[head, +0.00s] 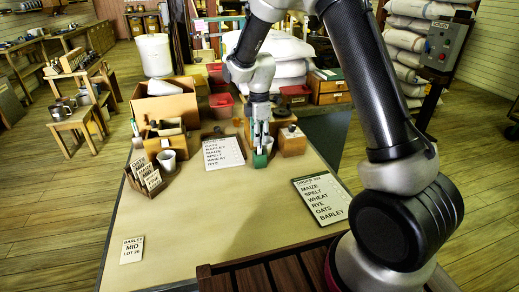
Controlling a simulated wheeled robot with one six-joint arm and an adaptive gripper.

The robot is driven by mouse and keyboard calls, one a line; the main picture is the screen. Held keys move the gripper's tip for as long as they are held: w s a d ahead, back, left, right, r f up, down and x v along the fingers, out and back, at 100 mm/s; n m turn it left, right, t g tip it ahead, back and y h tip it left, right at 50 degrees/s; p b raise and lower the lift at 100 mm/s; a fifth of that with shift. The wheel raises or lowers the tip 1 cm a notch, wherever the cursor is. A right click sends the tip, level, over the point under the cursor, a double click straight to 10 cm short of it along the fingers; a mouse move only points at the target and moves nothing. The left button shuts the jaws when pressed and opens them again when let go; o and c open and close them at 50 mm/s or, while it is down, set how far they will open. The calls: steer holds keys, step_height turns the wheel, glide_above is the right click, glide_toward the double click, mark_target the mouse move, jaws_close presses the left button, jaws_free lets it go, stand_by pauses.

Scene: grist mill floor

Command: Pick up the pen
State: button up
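My gripper (260,146) points down over the far part of the tan table (210,235), between a clipboard and a wooden block. A small green item (260,160) shows right at its fingertips. I cannot tell whether the fingers touch it or what it is. The finger gap is too small to judge. I cannot make out a pen for certain; it may be hidden or too small to see.
The clipboard (223,154) lies left of my gripper; the wooden block (292,142) stands right of it. A white cup (167,159) and card rack (146,178) stand at the left edge. An order board (320,198) lies at right, a lot card (132,250) at front left. The table's middle is clear.

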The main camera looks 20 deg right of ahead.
mark_target(260, 150)
step_height(260, 150, down, 4)
steer(key=shift+r, duration=0.1)
steer(key=shift+d, duration=0.1)
jaws_close()
steer(key=shift+r, duration=0.1)
